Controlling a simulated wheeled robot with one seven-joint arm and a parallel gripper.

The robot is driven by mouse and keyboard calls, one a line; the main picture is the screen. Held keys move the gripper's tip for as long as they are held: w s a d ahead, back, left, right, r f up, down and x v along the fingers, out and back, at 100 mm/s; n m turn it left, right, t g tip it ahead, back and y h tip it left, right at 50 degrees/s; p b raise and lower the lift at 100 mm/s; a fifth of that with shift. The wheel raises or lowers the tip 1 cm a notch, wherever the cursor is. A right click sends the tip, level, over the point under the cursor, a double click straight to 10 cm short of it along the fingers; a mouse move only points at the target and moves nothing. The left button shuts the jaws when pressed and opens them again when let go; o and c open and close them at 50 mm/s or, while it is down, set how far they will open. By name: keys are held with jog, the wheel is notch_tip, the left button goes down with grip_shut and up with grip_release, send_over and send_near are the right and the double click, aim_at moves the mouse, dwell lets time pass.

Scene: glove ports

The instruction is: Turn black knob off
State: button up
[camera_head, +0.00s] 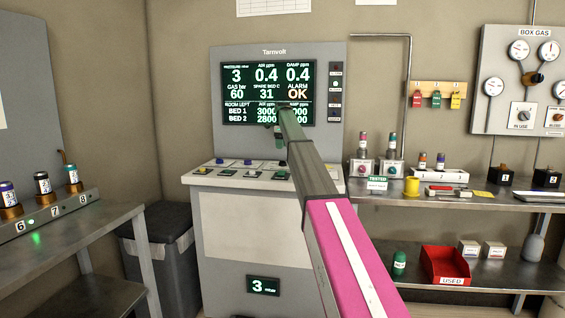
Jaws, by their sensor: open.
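A grey "BOX GAS" panel (485,62) hangs on the right wall. On it, a black knob (523,116) sits on a white plate marked "IN USE". Beside it is a second plate with an orange-brown knob (557,117), cut by the picture edge. A dark round fitting with an orange part (534,78) sits above them. The black knob's exact setting is too small to read. My gripper (279,137) is open and small in view, in front of the console screen, well left of the panel. My arm hides part of the console.
The "Tarnvolt" console (240,185) stands in the centre. A shelf (430,203) on the right holds bottles, a yellow cup (411,187) and black boxes. A red bin (446,265) is below. Coloured tags (436,97) hang left of the panel. A bench (75,240) is left.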

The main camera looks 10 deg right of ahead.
aim_at(283, 163)
notch_tip(283, 163, down, 9)
dwell(0.3)
jog(key=c, duration=0.9)
